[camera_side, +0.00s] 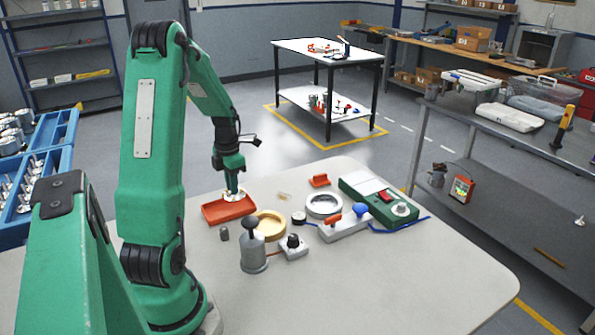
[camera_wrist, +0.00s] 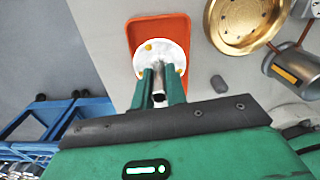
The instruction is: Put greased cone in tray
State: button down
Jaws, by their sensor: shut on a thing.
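The orange-red tray (camera_side: 216,215) lies on the light work table near my arm; in the wrist view it is the orange shape (camera_wrist: 140,30) at the top. The greased cone (camera_side: 236,196) shows as a pale disc with a metal stem, with small yellow spots on its face in the wrist view (camera_wrist: 163,45). My gripper (camera_side: 233,185) points down over the tray, its fingers (camera_wrist: 159,80) shut around the cone's stem. The disc overlaps the tray in both views. I cannot tell whether it touches the tray floor.
A green device (camera_side: 378,202) stands farther right. The table's front right is clear.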

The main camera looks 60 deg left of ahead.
jog(key=shift+f, duration=1.95)
jog(key=shift+f, duration=0.1)
jog(key=c, duration=1.4)
grip_release()
notch_tip(320, 180, up, 12)
jog(key=shift+r, duration=0.15)
